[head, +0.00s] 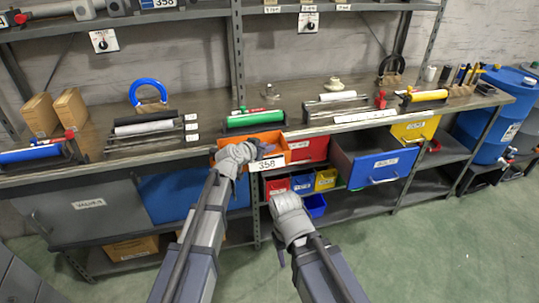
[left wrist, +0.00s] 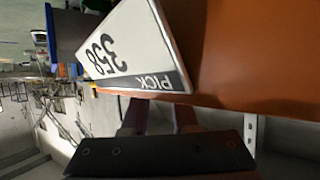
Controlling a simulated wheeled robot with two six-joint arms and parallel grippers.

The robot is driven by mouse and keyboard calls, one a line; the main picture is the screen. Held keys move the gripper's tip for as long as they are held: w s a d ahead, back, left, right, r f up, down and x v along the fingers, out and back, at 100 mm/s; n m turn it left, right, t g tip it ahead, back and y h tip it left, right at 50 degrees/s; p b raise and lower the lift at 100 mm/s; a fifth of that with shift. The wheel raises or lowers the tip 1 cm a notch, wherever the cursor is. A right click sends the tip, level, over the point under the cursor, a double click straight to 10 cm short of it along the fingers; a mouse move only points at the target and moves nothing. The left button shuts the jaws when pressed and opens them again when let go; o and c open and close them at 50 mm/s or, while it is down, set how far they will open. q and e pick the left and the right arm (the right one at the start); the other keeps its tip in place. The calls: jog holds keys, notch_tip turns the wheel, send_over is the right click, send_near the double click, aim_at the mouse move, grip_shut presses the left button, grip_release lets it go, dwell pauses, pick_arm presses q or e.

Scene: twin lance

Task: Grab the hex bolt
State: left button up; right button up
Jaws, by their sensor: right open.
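No hex bolt can be made out in either view. An orange bin (head: 285,140) labelled 358 stands out from under the bench top, and its inside is too small to read. My left gripper (head: 265,149) is at the front of this bin, beside its label. In the left wrist view the orange wall (left wrist: 240,50) and the white PICK 358 label (left wrist: 130,45) are very close, and the fingers reach the bin's edge. Whether they are closed on it is not clear. My right gripper (head: 280,252) is open, low in front of the shelves, apart from any bin.
A red bin (head: 310,150) is right beside the orange one. Small red, blue and yellow bins (head: 326,179) sit below. A large blue bin (head: 376,165) juts out to the right. Rollers and tools lie on the bench top (head: 190,147). The green floor (head: 420,255) is clear.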

pick_arm(q)
jog(key=x, duration=0.3)
jog(key=shift+a+b, duration=0.1)
jog(key=shift+b, duration=0.25)
grip_shut()
